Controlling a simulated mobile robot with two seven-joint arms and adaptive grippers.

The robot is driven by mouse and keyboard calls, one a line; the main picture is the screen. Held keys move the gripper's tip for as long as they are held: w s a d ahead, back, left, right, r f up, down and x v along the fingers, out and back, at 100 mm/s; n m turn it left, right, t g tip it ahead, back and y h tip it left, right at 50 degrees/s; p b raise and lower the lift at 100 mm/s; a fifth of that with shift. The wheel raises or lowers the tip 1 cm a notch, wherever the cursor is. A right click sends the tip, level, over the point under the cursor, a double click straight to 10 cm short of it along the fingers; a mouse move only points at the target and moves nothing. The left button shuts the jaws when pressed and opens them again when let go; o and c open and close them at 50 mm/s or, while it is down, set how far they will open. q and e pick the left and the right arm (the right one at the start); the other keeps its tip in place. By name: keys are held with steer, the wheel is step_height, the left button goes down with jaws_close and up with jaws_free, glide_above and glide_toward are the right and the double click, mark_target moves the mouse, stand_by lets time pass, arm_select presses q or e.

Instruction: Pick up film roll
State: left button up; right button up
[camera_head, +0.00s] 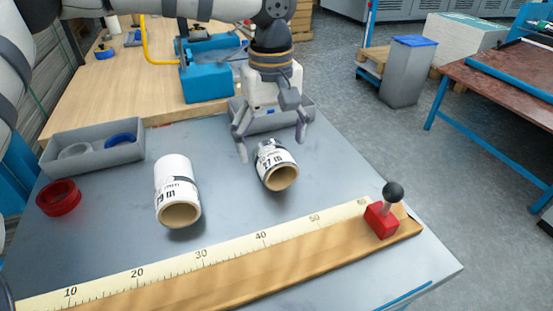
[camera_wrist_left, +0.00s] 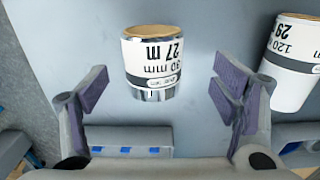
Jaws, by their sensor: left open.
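Two film rolls lie on the grey table. The smaller film roll (camera_head: 277,166), with a "27 m" label and a silvery band, is at the middle; the larger white film roll (camera_head: 176,190), labelled "29 m", is to its left. My left gripper (camera_head: 271,140) is open above and behind the smaller roll. In the left wrist view the smaller roll (camera_wrist_left: 152,62) stands ahead of the spread fingers (camera_wrist_left: 158,90), nearly centred between them, with no visible contact. The larger roll (camera_wrist_left: 293,65) is beyond the right finger there. My right gripper is not in view.
A ruler board (camera_head: 235,262) with a red stop block (camera_head: 381,219) and black knob runs along the table front. A grey tray (camera_head: 95,146) with rings and a red ring (camera_head: 58,198) are at left. Another grey bin (camera_head: 312,111) stands behind my left gripper.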

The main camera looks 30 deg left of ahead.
mark_target(275, 154)
arm_select(q)
steer(key=f, duration=0.4)
steer(key=w+f, duration=0.1)
steer(key=f, duration=0.1)
steer(key=shift+f, duration=0.35)
steer(key=shift+c, duration=0.6)
steer(key=shift+w, duration=0.1)
steer(key=c, duration=1.2)
